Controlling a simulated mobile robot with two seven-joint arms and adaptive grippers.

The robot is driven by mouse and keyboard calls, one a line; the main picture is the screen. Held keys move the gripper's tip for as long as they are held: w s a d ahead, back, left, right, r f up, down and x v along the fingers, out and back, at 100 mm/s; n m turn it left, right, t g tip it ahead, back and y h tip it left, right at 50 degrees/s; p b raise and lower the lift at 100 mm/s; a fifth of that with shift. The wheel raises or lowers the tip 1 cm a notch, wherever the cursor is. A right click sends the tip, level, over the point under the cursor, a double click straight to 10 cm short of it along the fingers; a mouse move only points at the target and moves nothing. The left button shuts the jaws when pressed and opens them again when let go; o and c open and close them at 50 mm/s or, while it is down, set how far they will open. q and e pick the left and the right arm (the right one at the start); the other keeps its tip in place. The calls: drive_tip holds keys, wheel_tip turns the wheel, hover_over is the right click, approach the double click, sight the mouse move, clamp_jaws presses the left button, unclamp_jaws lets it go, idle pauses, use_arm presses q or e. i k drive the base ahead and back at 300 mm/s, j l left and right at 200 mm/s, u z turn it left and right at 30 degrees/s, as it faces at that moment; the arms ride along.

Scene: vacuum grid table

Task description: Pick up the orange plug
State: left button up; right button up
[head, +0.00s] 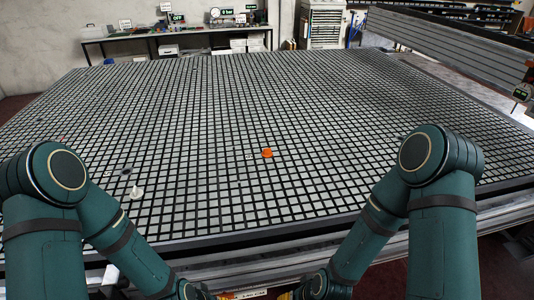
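The orange plug (267,153) is a small round orange piece on the grid table (330,110), a little right of the middle of the head view. Nothing touches it. My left arm comes in from the left and my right arm from the right, both bent down toward the table's front edge. Both grippers are out of view below the bottom edge of the picture, so their state is hidden.
A small whitish piece (136,192) and a small dark round piece (125,172) sit on the table at the left. A workbench (180,33) and a drawer cabinet (322,25) stand behind the table. A grey beam (450,50) runs along the right. The grid around the plug is mostly clear.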

sight(266, 152)
drive_tip(key=i+z, duration=0.15)
drive_tip(key=z, duration=0.35)
drive_tip(key=i+z, duration=0.15)
drive_tip(key=z, duration=0.3)
drive_tip(key=i+j+z, duration=0.15)
drive_tip(key=z, duration=0.35)
